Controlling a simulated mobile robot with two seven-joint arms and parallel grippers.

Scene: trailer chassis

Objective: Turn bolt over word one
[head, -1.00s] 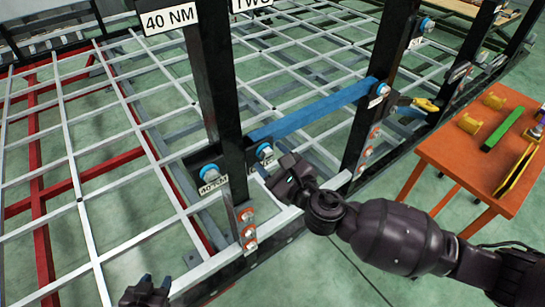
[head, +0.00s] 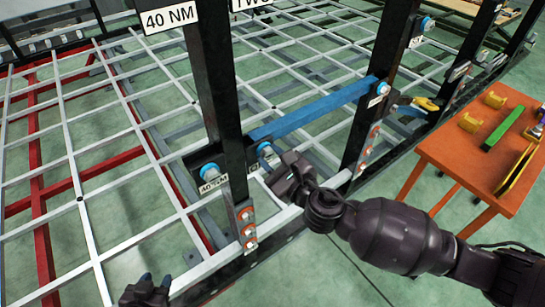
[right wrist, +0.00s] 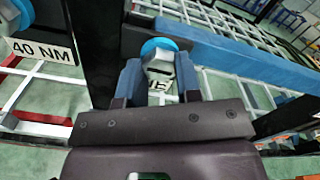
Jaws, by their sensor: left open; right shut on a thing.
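A bolt with a blue collar (head: 265,149) sits on the black frame at the near end of the blue beam. My right gripper (head: 274,162) is at this bolt from the front right. In the right wrist view the bolt's grey head (right wrist: 160,66) is between the two blue-grey fingers of my right gripper (right wrist: 158,75), which is shut on it. Under the head a white label (right wrist: 161,87) is mostly covered; only an "E" reads. My left gripper (head: 148,290) is open and empty at the bottom left, partly cut off, away from the bolts.
Another blue-collared bolt (head: 210,170) sits left, above a "40 NM" label (head: 213,184). A black post (head: 215,90) rises between the two bolts. The blue beam (head: 315,108) runs back right. An orange table (head: 455,160) with tools stands at right.

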